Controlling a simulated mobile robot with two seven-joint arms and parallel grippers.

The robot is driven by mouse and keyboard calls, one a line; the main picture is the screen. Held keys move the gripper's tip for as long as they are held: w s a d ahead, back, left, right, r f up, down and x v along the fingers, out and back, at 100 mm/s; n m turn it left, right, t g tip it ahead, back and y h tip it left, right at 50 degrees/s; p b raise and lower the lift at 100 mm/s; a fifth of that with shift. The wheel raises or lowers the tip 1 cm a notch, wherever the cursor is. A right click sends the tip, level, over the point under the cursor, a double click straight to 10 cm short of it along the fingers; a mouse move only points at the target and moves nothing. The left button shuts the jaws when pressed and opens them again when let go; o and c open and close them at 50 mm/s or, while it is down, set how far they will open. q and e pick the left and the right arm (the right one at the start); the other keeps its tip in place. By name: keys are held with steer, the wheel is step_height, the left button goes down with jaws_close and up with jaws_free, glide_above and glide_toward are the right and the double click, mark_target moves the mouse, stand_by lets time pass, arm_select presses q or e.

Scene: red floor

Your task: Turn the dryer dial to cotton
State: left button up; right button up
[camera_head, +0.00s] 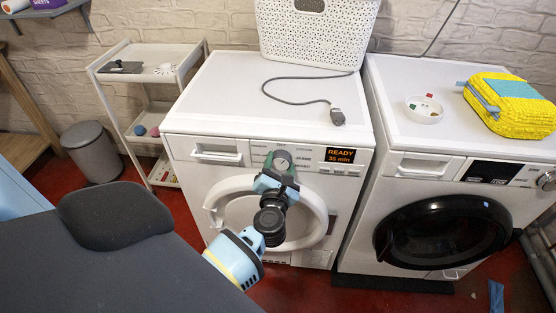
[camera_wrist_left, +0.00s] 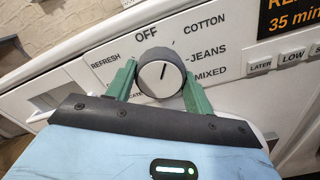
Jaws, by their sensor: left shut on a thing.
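The dryer (camera_head: 190,133) is the left white machine, and its display (camera_head: 342,156) reads READY, 35 min. Its round grey dial (camera_wrist_left: 160,76) sits among labels: OFF at upper left, COTTON at upper right, JEANS and MIXED on the right, REFRESH on the left. My left gripper (camera_wrist_left: 158,88) is shut on the dial, with one green finger on each side; in the head view, the gripper (camera_head: 280,164) reaches the panel from the front. The right gripper is not in view.
A washing machine (camera_head: 395,160) stands to the right. A white basket (camera_head: 318,35) and a grey cable (camera_head: 290,100) are on the dryer top. A white shelf trolley (camera_head: 140,95) and a grey bin (camera_head: 92,155) stand to the left. Buttons (camera_wrist_left: 259,66) sit right of the dial.

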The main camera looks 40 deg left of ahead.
arm_select(q)
steer(key=shift+r+m+p, duration=0.1)
steer(key=shift+m+p, duration=0.45)
steer(key=shift+m, duration=0.65)
steer(key=o, duration=0.9)
steer(key=shift+o, duration=0.4)
steer(key=shift+s, duration=0.1)
